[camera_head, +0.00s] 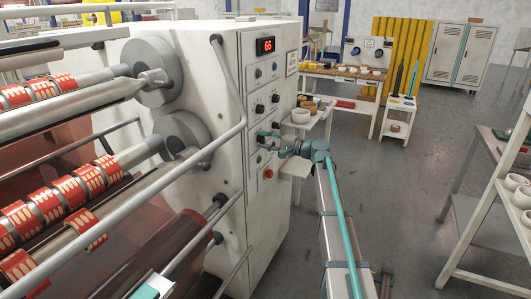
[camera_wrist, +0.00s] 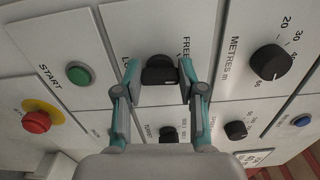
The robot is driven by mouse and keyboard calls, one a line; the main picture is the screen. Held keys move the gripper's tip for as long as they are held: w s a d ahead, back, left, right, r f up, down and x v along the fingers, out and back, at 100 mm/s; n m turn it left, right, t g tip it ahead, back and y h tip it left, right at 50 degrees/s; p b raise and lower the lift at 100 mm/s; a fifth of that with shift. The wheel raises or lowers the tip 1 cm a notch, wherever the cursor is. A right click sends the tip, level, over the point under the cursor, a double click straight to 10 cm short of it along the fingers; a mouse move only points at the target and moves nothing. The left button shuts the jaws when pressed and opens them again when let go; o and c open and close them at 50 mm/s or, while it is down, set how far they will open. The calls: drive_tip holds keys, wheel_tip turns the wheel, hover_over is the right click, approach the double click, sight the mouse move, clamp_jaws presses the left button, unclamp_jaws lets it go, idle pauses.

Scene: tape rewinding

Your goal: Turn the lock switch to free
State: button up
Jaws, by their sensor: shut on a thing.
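The lock switch (camera_wrist: 159,72) is a black knob on the pale machine panel, centred in the wrist view. Lettering reading "LO" shows at its upper left and "FREE" at its upper right, both partly covered. My gripper (camera_wrist: 160,80) reaches up from below in the wrist view, with one teal finger on each side of the knob, shut on it. In the head view my gripper (camera_head: 270,140) is at the machine's control panel, and the knob is too small and covered to make out there.
In the wrist view, a green START button (camera_wrist: 78,74) and a red emergency button (camera_wrist: 36,122) lie left. A metre knob (camera_wrist: 270,62) and a blue button (camera_wrist: 302,121) lie right, with smaller knobs below. The red display (camera_head: 266,45) reads 66.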

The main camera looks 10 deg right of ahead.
drive_tip(key=n+b, duration=0.2)
drive_tip(key=b, duration=0.1)
drive_tip(key=n+b, duration=0.2)
drive_tip(key=b, duration=0.1)
drive_tip(key=shift+f+b, duration=0.3)
drive_tip(key=shift+f, duration=0.1)
drive_tip(key=n+b, duration=0.2)
drive_tip(key=b, duration=0.1)
drive_tip(key=shift+r+n, duration=0.2)
drive_tip(key=shift+n, duration=0.2)
drive_tip(key=o, duration=1.1)
drive_tip(key=shift+r, duration=0.1)
drive_tip(key=shift+o, duration=0.2)
drive_tip(key=v, duration=1.2)
